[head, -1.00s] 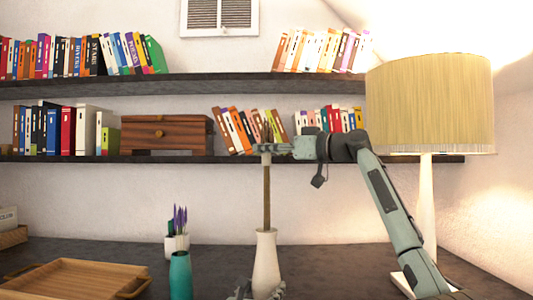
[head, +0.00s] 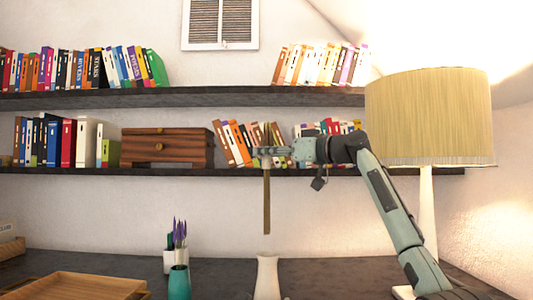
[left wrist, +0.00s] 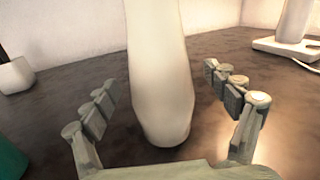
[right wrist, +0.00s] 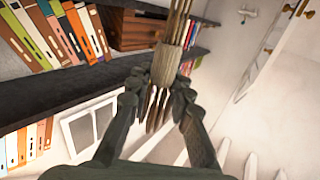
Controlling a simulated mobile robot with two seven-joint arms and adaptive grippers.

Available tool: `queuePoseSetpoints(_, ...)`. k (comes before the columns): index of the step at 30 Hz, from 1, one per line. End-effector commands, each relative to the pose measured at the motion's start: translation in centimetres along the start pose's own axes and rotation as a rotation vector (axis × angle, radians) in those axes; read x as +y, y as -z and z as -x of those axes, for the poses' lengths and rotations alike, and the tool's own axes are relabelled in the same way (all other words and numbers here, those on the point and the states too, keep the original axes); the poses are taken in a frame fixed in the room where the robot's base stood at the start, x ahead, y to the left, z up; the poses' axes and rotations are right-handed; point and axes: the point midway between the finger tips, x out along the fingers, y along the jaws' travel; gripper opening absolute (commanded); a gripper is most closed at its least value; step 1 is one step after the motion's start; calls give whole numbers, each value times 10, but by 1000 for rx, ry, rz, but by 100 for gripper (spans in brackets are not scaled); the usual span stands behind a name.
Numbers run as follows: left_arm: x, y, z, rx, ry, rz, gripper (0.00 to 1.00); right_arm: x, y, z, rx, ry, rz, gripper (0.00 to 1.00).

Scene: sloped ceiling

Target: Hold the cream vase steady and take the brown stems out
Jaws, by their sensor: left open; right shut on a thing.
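The cream vase (head: 267,275) stands upright on the dark desk, its base cut off by the head view's bottom edge. My right gripper (head: 266,156) is shut on the brown stems (head: 267,205) and holds them upright, their lower end a little above the vase mouth with a gap between. In the right wrist view the stems (right wrist: 176,40) pass between the closed fingers. My left gripper (left wrist: 160,98) is open, with one finger on each side of the vase (left wrist: 158,60) and visible gaps.
A teal vase (head: 179,283) and a white cup (head: 172,259) with purple pens stand left of the cream vase. A wooden tray (head: 75,287) lies further left. A lamp (head: 428,118) stands at right. Shelves with books and a wooden box (head: 165,148) are behind the stems.

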Motion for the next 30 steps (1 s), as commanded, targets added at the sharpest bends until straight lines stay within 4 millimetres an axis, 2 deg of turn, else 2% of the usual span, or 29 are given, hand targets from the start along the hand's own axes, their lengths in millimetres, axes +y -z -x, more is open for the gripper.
queuePoseSetpoints(5,1,1,13,0,0,-1,87,0,0,0,0,0,0,0)
queuePoseSetpoints(15,1,1,83,2,1,-1,87,0,0,0,0,0,0,0)
queuePoseSetpoints(19,1,1,104,1,0,0,87,0,0,0,0,0,0,0)
queuePoseSetpoints(24,1,0,118,0,-1,0,87,0,0,0,0,0,0,0)
queuePoseSetpoints(30,0,0,120,0,0,0,87,0,0,0,0,0,0,0)
